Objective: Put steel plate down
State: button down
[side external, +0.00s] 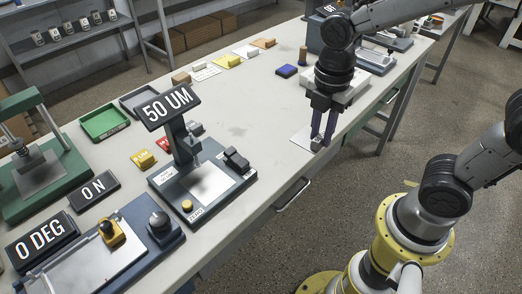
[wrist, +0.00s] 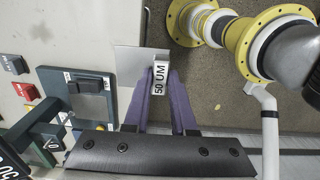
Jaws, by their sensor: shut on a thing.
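The steel plate (wrist: 130,64) is a thin, plain grey sheet at the table's front edge in the wrist view. It also shows as a pale sheet (side external: 301,137) beside my fingertips in the side view. My gripper (side external: 318,144) points down and is shut on a small grey block marked "50 UM" (wrist: 160,78), which appears joined to the plate's edge. In the wrist view my purple fingers (wrist: 161,85) close around this block. I cannot tell whether the plate touches the table or hovers just above it.
A gauge stand with a "50 UM" display (side external: 168,105) and a light plate on its base stands left of my gripper. A white device (side external: 345,92) stands behind my gripper. The tabletop (side external: 245,120) between the stand and my gripper is clear.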

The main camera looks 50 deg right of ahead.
jog(key=shift+w+d+r, duration=0.15)
jog(key=shift+d+r, duration=0.05)
jog(key=shift+d, duration=0.2)
jog(key=shift+w+d+f, duration=0.1)
jog(key=shift+w+f, duration=0.05)
jog(key=shift+w, duration=0.15)
jog(key=w+f, duration=0.3)
jog(key=w, duration=0.1)
jog(key=w+a+f, duration=0.1)
jog(key=w+f, duration=0.2)
jog(key=w, duration=0.1)
jog(key=w+f, duration=0.3)
jog(key=w, duration=0.1)
jog(key=shift+w+a, duration=0.3)
jog(key=shift+w, duration=0.1)
jog(key=shift+w+f, duration=0.1)
jog(key=shift+f, duration=0.1)
jog(key=shift+w+f, duration=0.15)
jog(key=shift+f, duration=1.5)
